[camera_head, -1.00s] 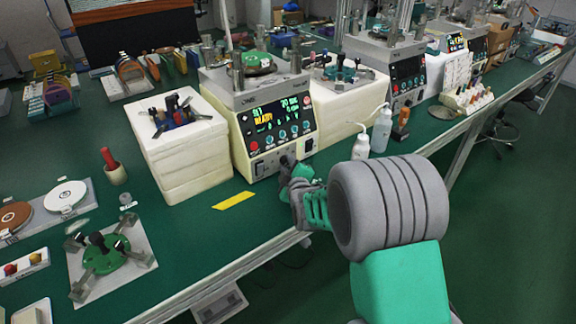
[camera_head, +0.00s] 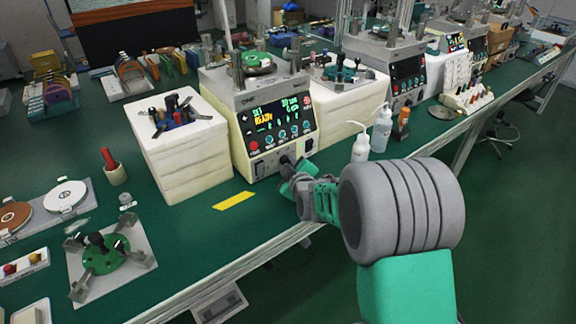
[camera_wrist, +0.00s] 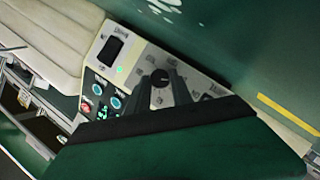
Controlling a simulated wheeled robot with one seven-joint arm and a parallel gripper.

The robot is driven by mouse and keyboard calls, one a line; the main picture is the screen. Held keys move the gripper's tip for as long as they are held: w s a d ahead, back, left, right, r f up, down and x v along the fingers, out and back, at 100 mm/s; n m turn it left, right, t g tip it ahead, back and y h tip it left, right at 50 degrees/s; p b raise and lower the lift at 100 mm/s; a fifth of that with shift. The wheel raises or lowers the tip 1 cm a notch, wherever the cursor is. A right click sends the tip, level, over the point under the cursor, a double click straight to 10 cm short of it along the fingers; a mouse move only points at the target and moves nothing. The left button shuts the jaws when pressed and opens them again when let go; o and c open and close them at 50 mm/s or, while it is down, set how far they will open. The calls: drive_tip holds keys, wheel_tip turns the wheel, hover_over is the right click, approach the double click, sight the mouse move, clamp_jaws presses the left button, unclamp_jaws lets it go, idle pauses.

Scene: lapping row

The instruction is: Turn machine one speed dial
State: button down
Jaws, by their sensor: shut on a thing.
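Machine one (camera_head: 240,103) is the cream and grey lapping machine with a lit display panel (camera_head: 275,122) on the green bench. Its speed dial (camera_wrist: 160,76) is a small black knob with a white mark, low on the front face in the wrist view. My gripper (camera_head: 287,164) is at the lower front of the machine in the head view and hides the dial there. In the wrist view the two dark fingers of my gripper (camera_wrist: 161,84) stand on either side of the dial and are shut on it.
A black rocker switch (camera_wrist: 111,47) sits beside the dial. A cream stack of blocks (camera_head: 185,160) stands left of the machine, and white bottles (camera_head: 361,146) stand to its right. Yellow tape (camera_head: 234,200) marks the bench in front. The bench's front edge lies below my arm.

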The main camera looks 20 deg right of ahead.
drive_tip(key=m+g+y, duration=0.1)
drive_tip(key=m, duration=0.1)
drive_tip(key=m+g+y+b, duration=0.1)
drive_tip(key=m+y, duration=0.1)
drive_tip(key=shift+w+d+r, duration=0.1)
drive_tip(key=shift+d+r, duration=0.05)
drive_tip(key=shift+d, duration=0.2)
drive_tip(key=m+g+y, duration=0.1)
drive_tip(key=m+y, duration=0.2)
drive_tip(key=m, duration=0.1)
drive_tip(key=shift+d, duration=0.2)
drive_tip(key=shift+w, duration=0.1)
idle(0.4)
drive_tip(key=c, duration=1.1)
unclamp_jaws()
drive_tip(key=shift+c, duration=0.2)
drive_tip(key=v, duration=0.7)
drive_tip(key=shift+s+d+r, duration=0.2)
drive_tip(key=shift+s+r, duration=0.1)
